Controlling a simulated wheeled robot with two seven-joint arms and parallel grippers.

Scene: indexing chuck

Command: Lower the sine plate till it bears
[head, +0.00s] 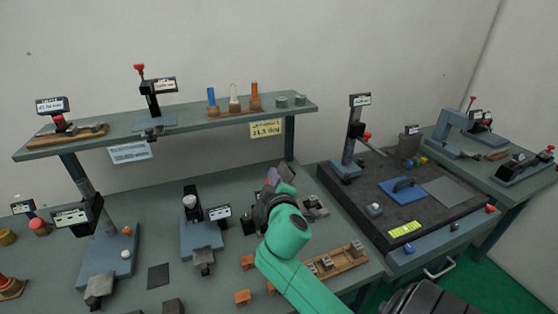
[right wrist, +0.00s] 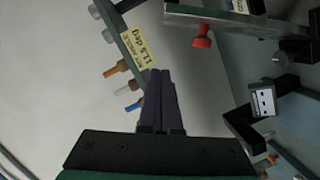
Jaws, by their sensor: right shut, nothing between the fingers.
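My right gripper (head: 272,176) is above the back middle of the bench, pointing up and away toward the shelf. In the right wrist view its two dark fingers (right wrist: 160,95) lie together with nothing between them. A small grey metal fixture (head: 313,208) sits on the bench just right of the gripper, partly hidden by my arm. I cannot tell for sure whether it is the sine plate; no clear gap or bearing contact can be made out. A yellow label (head: 266,129) on the shelf edge seems to read 11.5 deg, also in the right wrist view (right wrist: 139,50).
The shelf (head: 200,127) above the bench carries gauges and coloured pins. Gauge stands (head: 203,238) are left of my arm. A wooden tray of blocks (head: 336,262) and orange blocks (head: 242,297) lie near the front. A dark surface plate (head: 440,222) is at right.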

